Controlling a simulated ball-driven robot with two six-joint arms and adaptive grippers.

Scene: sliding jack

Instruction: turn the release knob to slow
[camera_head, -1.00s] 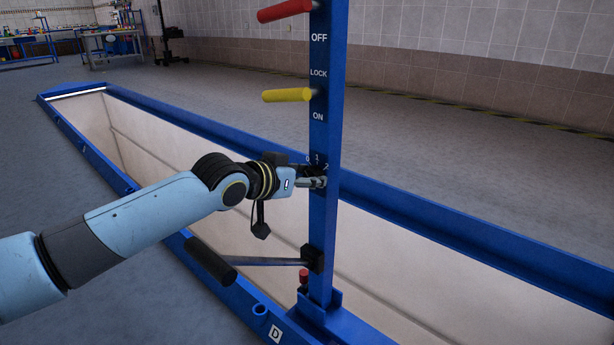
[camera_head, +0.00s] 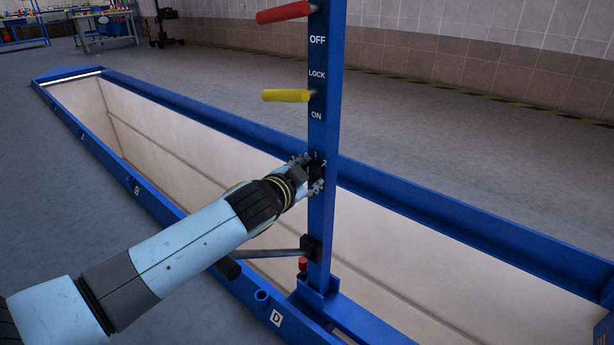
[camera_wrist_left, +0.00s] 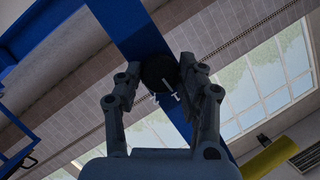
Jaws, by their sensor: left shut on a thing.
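The release knob (camera_head: 316,171) is a small black round knob on the blue post (camera_head: 323,140), below the word ON, with small white numbers around its upper side. My left gripper (camera_head: 308,174) is at the post with its fingers around the knob. In the left wrist view, the black knob (camera_wrist_left: 160,73) sits between the two fingers of my left gripper (camera_wrist_left: 162,77), which is shut on it. A white line shows on the knob's face, with white marks beside it. Its exact setting is hard to read. My right gripper is not in view.
A yellow handle (camera_head: 285,96) and a red handle (camera_head: 283,12) stick out of the post above. A lever (camera_head: 272,253) below is partly hidden by my left arm. A small red knob (camera_head: 302,264) sits near the post's foot. The blue-framed pit (camera_head: 430,260) lies around it.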

